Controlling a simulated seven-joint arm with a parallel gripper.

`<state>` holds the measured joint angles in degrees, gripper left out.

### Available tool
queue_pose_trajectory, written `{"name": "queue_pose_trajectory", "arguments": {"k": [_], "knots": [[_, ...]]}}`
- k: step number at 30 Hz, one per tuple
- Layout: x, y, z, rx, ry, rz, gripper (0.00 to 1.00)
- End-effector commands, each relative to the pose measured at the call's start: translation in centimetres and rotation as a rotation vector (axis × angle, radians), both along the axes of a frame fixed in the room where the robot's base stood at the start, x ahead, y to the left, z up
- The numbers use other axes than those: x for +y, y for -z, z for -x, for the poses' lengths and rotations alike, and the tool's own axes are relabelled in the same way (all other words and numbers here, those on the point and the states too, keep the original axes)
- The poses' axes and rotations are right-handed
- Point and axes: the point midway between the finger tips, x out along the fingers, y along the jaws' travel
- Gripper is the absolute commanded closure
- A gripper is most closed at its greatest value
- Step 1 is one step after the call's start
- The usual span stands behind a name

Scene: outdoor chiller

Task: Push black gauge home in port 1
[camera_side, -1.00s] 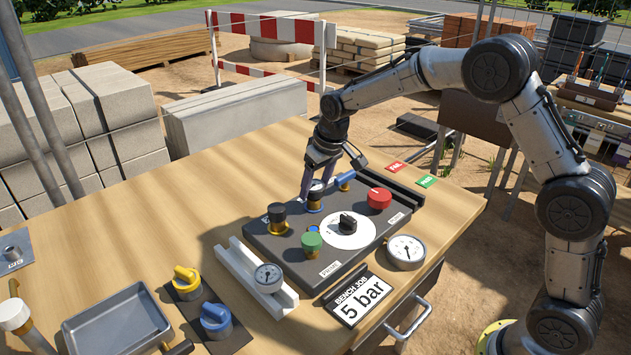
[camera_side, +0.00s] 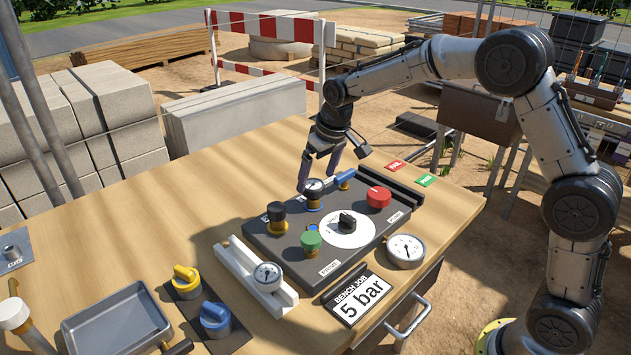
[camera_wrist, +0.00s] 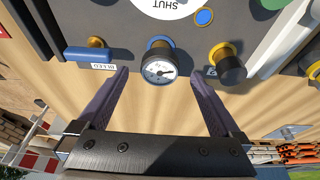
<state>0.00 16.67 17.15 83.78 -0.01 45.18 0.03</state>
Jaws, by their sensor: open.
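The black gauge (camera_wrist: 159,69), with a black rim and white dial, sits at a port with a blue collar on the dark panel's edge; in the side view, it also shows (camera_side: 314,186). I cannot tell how deep it sits, nor read a port number beside it. My gripper (camera_wrist: 161,80) is open, with one purple-grey finger on each side of the gauge and visible gaps between. In the side view, my gripper (camera_side: 319,178) is just above the gauge, which its fingers partly hide.
The panel (camera_side: 290,246) carries a black knob (camera_side: 277,214), a green knob (camera_side: 311,242), a red knob (camera_side: 379,197), a white dial plate (camera_side: 349,234) and a blue BLEED lever (camera_wrist: 89,54). Another gauge (camera_side: 268,276) lies in a white rack. The table is clear behind the panel.

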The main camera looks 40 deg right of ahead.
Motion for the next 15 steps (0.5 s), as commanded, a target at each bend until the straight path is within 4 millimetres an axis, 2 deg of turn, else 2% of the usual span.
{"name": "queue_pose_trajectory", "arguments": {"k": [9, 15], "knots": [[0.0, -3.3, 1.0, -0.001, 0.0, 0.0, 0.0], [0.0, -4.0, 1.2, 0.0, 0.0, 0.0, 0.0]]}}
